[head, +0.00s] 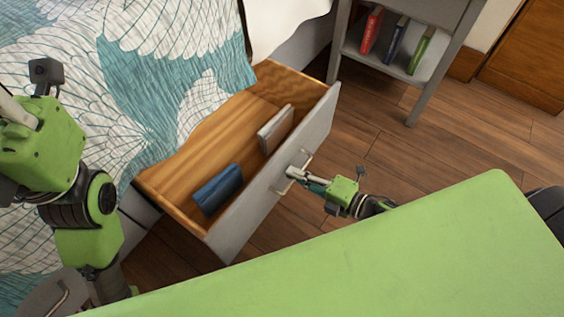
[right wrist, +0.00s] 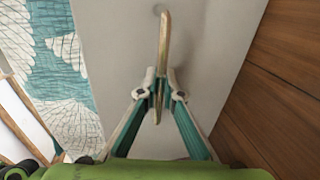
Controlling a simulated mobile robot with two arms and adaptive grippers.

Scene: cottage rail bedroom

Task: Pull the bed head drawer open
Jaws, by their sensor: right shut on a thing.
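The bed head drawer (head: 272,178) stands pulled out from under the bed, with its wooden inside showing. A blue book (head: 217,190) and a pale book (head: 275,129) stand inside it. Its bar handle (head: 301,165) is on the pale front panel. My right gripper (head: 292,173) is at the handle, shut on it. In the right wrist view the two fingers (right wrist: 160,88) close around the handle bar (right wrist: 163,45), with the pale drawer front (right wrist: 115,45) behind. My left arm is at the left over the bed; its fingers are not clearly visible.
The bed (head: 120,60) with a white and teal patterned cover fills the upper left. A grey nightstand (head: 398,68) with several books stands beyond the drawer. Bare wooden floor (head: 372,135) lies right of the drawer.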

